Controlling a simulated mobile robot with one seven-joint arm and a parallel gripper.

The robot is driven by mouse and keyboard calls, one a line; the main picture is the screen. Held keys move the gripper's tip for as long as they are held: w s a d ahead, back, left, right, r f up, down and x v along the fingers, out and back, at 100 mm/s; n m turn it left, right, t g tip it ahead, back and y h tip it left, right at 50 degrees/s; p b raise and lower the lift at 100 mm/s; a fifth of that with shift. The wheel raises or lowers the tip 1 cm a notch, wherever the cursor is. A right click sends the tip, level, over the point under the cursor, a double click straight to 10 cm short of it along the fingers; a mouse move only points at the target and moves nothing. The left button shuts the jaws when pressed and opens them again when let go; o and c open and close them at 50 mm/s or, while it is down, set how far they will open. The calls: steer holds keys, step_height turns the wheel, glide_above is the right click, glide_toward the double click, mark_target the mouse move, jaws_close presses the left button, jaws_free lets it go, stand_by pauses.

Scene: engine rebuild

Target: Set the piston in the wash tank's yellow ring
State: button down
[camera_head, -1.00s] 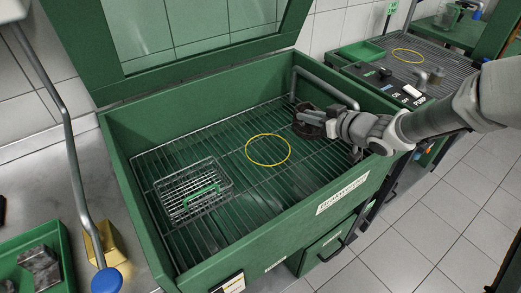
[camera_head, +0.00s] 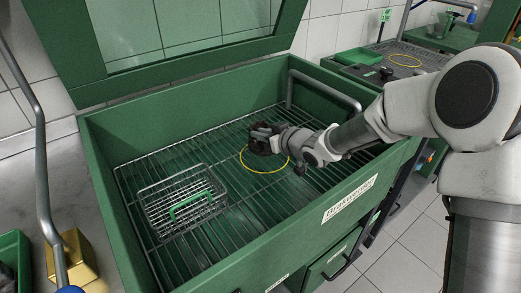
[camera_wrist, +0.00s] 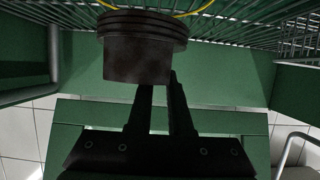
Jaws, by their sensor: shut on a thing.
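The dark, dirty piston (camera_head: 260,143) is in my gripper (camera_head: 277,142), inside the wash tank (camera_head: 110,150). It is over the back part of the yellow ring (camera_head: 262,171), which lies on the tank's wire rack. The piston and gripper hide part of the ring. In the wrist view the piston (camera_wrist: 140,60) is at the fingertips of my gripper (camera_wrist: 158,85), its grooved end towards the rack. The ring (camera_wrist: 180,14) shows just beyond that end. I cannot tell whether the piston touches the rack.
A wire basket (camera_head: 183,200) with a green handle sits on the rack at the left. A grey pipe (camera_head: 325,84) arches over the tank's back right corner. The tank walls stand above the rack. Another yellow ring (camera_head: 405,60) lies on the bench behind.

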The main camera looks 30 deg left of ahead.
mark_target(260, 145)
step_height(260, 145, down, 4)
steer(key=shift+a+b, duration=0.15)
steer(key=shift+b, duration=0.9)
steer(key=shift+r, duration=0.1)
steer(key=c, duration=1.3)
jaws_free()
steer(key=shift+f, duration=0.25)
steer(key=o, duration=0.5)
steer(key=shift+c, duration=0.2)
